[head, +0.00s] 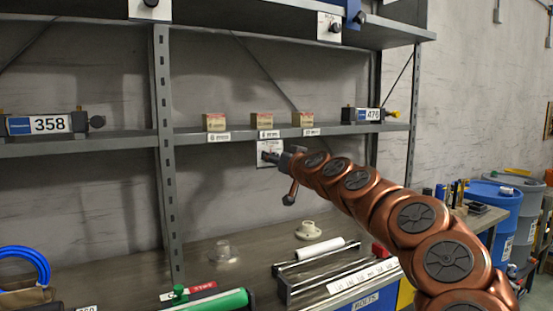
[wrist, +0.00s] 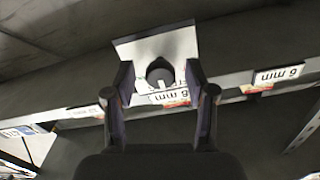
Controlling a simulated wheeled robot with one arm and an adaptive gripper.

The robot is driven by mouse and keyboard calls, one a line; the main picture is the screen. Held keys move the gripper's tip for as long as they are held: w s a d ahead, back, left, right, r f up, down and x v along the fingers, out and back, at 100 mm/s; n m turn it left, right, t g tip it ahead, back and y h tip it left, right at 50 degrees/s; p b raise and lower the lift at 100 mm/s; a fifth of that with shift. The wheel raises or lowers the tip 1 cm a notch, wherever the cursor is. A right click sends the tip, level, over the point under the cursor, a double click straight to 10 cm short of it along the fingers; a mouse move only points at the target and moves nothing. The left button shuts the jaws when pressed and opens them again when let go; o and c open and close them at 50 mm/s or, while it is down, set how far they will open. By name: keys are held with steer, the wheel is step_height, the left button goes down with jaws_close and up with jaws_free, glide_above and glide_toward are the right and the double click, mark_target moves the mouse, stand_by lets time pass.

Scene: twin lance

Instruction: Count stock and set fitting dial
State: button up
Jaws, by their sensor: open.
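A white dial plate (head: 263,147) hangs below the middle shelf's edge. In the wrist view the plate (wrist: 180,45) carries a dark round knob (wrist: 160,72) with a pale pointer mark. My gripper (head: 277,158) is in front of the plate; in the wrist view its open fingers (wrist: 159,77) stand either side of the knob. I cannot tell whether they touch it. Stock shows as three small tan boxes, left (head: 215,122), middle (head: 262,120) and right (head: 303,119), on the shelf above white labels. Inverted "6 mm" labels (wrist: 278,75) show in the wrist view.
The shelf (head: 350,129) also holds a 358 unit (head: 48,125) and a 476 unit (head: 368,114). The bench below has a white flange (head: 308,231), a roller rack (head: 320,268) and a green cylinder (head: 215,300). Blue drums (head: 495,200) stand right.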

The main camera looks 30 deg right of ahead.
steer(key=shift+c, duration=0.4)
jaws_close()
steer(key=shift+m, duration=0.4)
steer(key=m+p, duration=0.4)
steer(key=m, duration=0.7)
stand_by(0.5)
steer(key=shift+o, duration=0.4)
jaws_free()
